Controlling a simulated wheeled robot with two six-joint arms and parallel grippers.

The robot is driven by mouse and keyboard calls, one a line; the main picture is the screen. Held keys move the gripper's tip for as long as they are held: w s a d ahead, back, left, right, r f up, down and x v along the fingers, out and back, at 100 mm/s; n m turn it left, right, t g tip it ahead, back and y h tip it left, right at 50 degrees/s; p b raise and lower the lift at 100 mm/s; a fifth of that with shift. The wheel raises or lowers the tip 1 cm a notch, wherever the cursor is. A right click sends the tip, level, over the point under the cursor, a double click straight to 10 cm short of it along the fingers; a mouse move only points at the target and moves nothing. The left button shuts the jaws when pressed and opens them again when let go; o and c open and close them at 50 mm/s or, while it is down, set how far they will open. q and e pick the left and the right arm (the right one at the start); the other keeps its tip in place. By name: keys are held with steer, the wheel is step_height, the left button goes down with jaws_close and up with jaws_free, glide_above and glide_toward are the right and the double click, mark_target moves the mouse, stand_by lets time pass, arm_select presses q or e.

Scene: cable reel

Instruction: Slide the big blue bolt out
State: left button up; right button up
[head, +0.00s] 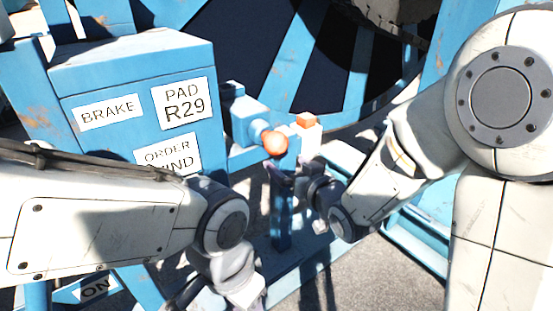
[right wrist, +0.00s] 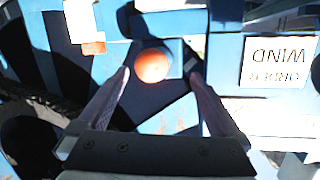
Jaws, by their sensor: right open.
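The big blue bolt (head: 250,120) lies across a blue bracket beside the reel and ends in a round orange knob (head: 275,143). In the right wrist view the knob (right wrist: 153,66) is just beyond and between the fingertips. My right gripper (head: 289,166) is open, close to the knob, with a gap on both sides; its fingers also show in the right wrist view (right wrist: 158,75). My left gripper (head: 245,291) hangs low at the bottom edge of the head view, and its fingers are mostly out of sight.
A white block with an orange top (head: 309,135) stands right beside the knob. A blue cabinet (head: 140,75) with BRAKE, PAD R29 and ORDER WIND labels is at left. The large reel (head: 290,70) fills the back. A blue post (head: 282,215) stands below the knob.

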mark_target(276, 141)
arm_select(q)
step_height(276, 141, down, 2)
steer(key=shift+f+b, duration=0.15)
steer(key=shift+b, duration=0.35)
arm_select(e)
steer(key=w+a, duration=0.1)
steer(key=w, duration=0.2)
steer(key=w+a+t, duration=0.1)
steer(key=w, duration=0.3)
steer(key=w+a+t+y, duration=0.1)
steer(key=w, duration=0.2)
steer(key=shift+w, duration=0.35)
